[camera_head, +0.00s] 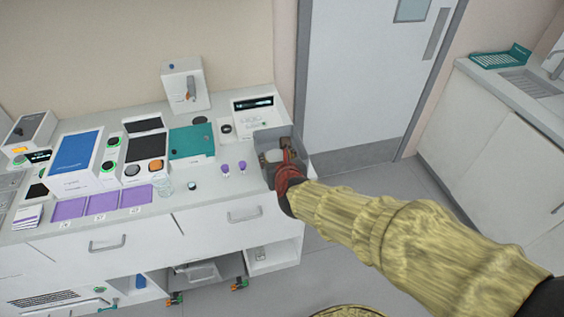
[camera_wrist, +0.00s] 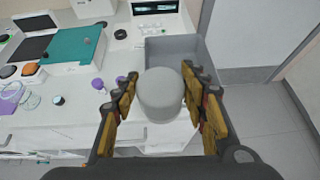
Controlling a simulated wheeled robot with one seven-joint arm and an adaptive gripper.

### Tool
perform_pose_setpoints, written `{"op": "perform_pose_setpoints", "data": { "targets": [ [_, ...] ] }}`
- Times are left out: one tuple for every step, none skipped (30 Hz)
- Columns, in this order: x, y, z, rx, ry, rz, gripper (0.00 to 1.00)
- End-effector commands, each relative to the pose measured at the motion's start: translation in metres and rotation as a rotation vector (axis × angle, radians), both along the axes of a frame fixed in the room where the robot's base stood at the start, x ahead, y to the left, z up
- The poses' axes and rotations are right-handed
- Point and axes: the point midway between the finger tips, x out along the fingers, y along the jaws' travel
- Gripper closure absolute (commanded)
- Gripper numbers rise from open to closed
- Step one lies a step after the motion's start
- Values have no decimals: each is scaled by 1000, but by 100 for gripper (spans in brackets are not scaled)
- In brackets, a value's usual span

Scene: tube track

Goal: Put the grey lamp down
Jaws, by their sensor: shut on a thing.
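My gripper (camera_wrist: 162,84) is shut on the grey lamp (camera_wrist: 160,97), a pale grey, rounded, cylinder-like piece between its two fingers in the wrist view. The lamp's underside is hidden. In the head view my gripper (camera_head: 284,162) is at the right end of the white counter, in front of and over a grey open bin (camera_head: 262,135). The lamp is largely hidden by the gripper there. In the wrist view the bin (camera_wrist: 178,45) lies just beyond the lamp. I cannot tell how high the lamp is above the counter.
On the counter (camera_head: 220,198), a teal mat (camera_head: 191,142), purple-topped small items (camera_head: 225,169), a clear glass (camera_head: 164,187) and white devices stand left of the bin. The bare front strip is narrow. Floor and a door (camera_head: 370,70) lie to the right.

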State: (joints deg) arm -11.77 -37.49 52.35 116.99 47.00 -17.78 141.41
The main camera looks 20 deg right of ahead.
Motion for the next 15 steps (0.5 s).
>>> {"op": "perform_pose_setpoints", "data": {
  "targets": [
    [0,-8,0,-1,1,-25,83],
    [0,-12,0,0,1,-40,83],
    [1,-17,2,0,0,-59,83],
    [1,-21,4,0,0,-72,83],
    [3,-25,6,1,-1,-85,83],
    [3,-29,9,1,-1,-100,83],
    [4,-32,11,0,-1,-110,83],
    [5,-34,13,1,-1,-118,83],
    [6,-37,16,1,-1,-128,83],
    [7,-39,17,1,-1,-135,83],
    [7,-40,18,0,-1,-139,83],
    [9,-41,18,0,-1,-144,83],
    [11,-42,17,-1,0,-147,83],
    [14,-42,15,0,1,-148,83],
    [20,-43,12,-1,1,-149,83]
  ]
}}
